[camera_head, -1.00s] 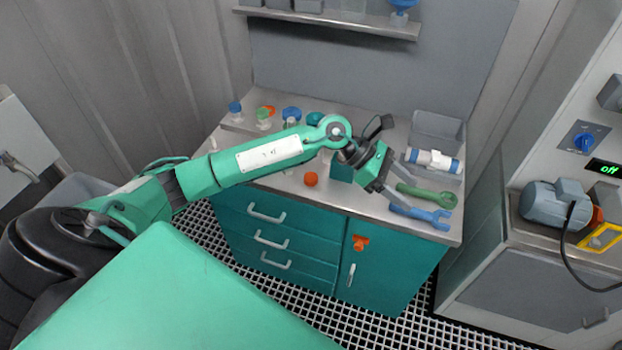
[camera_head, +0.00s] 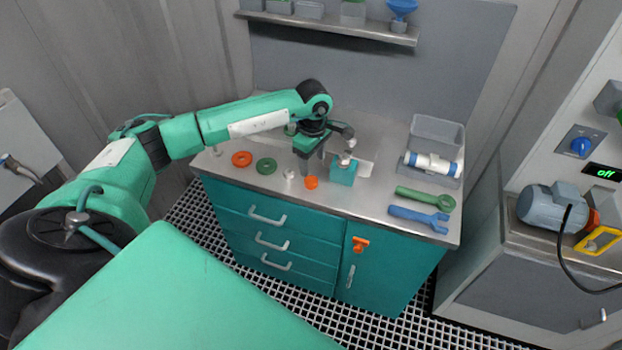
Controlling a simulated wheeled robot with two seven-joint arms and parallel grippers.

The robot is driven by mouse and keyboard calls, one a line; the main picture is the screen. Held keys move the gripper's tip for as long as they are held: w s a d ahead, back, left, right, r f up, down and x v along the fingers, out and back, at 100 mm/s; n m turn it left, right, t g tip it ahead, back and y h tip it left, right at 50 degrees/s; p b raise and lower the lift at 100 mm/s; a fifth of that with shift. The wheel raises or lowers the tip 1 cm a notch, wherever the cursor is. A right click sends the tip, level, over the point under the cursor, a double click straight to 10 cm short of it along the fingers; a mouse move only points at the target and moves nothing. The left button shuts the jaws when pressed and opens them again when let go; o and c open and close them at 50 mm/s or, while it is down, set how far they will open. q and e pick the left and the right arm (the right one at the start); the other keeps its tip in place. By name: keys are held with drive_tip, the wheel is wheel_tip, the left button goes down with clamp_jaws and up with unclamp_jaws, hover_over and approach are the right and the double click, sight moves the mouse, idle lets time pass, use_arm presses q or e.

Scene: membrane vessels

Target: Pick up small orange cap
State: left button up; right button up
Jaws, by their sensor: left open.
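The small orange cap (camera_head: 311,183) sits on the steel counter near its front edge, just left of the teal block (camera_head: 342,174). My left gripper (camera_head: 309,160) points down over the counter, just behind and above the cap in the picture. It is open, with nothing seen between its fingers. The cap looks apart from the fingers, though the exact gap is hard to tell. My right gripper is not in view.
An orange ring (camera_head: 241,159) and a green ring (camera_head: 265,166) lie to the left. A small metallic piece (camera_head: 290,174) is close left of the cap. A green wrench (camera_head: 425,197), a blue wrench (camera_head: 419,217) and a grey bin (camera_head: 436,131) are to the right.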

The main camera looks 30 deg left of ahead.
sight(312, 180)
use_arm(q)
drive_tip(key=shift+f, duration=0.75)
drive_tip(key=shift+s+f+p, duration=0.15)
drive_tip(key=shift+f+p, duration=0.45)
drive_tip(key=shift+p, duration=0.1)
wheel_tip(312, 180, down, 3)
drive_tip(key=shift+s+f+p, duration=0.1)
drive_tip(key=shift+f+p, duration=0.1)
drive_tip(key=shift+p, duration=0.6)
drive_tip(key=shift+f, duration=0.4)
drive_tip(key=c, duration=1)
